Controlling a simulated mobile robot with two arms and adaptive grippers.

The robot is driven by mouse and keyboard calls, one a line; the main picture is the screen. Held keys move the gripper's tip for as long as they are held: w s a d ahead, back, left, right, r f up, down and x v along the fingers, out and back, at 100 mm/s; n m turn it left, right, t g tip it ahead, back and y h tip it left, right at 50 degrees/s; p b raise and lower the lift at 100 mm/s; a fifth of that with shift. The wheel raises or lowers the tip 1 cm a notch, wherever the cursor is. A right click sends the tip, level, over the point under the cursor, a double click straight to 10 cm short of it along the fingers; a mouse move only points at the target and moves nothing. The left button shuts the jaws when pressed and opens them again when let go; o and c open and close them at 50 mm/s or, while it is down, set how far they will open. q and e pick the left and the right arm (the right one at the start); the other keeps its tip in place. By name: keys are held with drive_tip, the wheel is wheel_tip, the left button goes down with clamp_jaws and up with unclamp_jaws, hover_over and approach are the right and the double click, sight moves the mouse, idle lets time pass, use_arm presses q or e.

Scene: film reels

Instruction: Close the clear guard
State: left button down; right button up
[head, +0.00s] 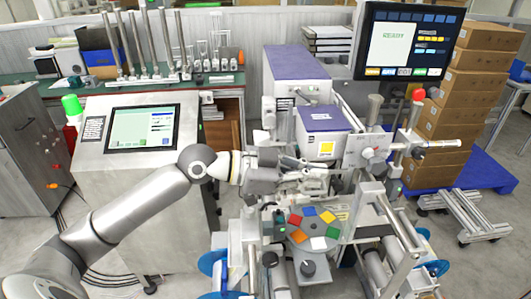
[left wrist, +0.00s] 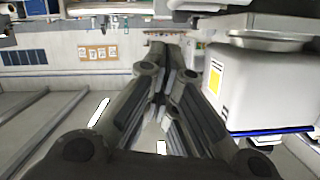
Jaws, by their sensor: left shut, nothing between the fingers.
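My left gripper (head: 318,178) reaches in from the left over the machine, in front of the white box with a yellow label (head: 323,128). Its fingers are shut with nothing between them, and they also show in the left wrist view (left wrist: 166,62). I cannot clearly make out the clear guard's panel. A pale metal frame (head: 378,215) stands at the right of the disc with coloured patches (head: 312,229), but I cannot tell whether it belongs to the guard. My right gripper is not in view.
A round dark knob (head: 308,267) sits in front of the disc. A purple-topped unit (head: 296,68) and a monitor reading READY (head: 408,40) stand behind. A control console (head: 140,130) is at the left, and stacked cartons (head: 462,115) are at the right.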

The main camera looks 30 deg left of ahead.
use_arm(q)
drive_tip(key=b+v, duration=0.6)
drive_tip(key=v, duration=0.4)
drive_tip(key=shift+s+r, duration=0.15)
drive_tip(key=shift+r, duration=0.25)
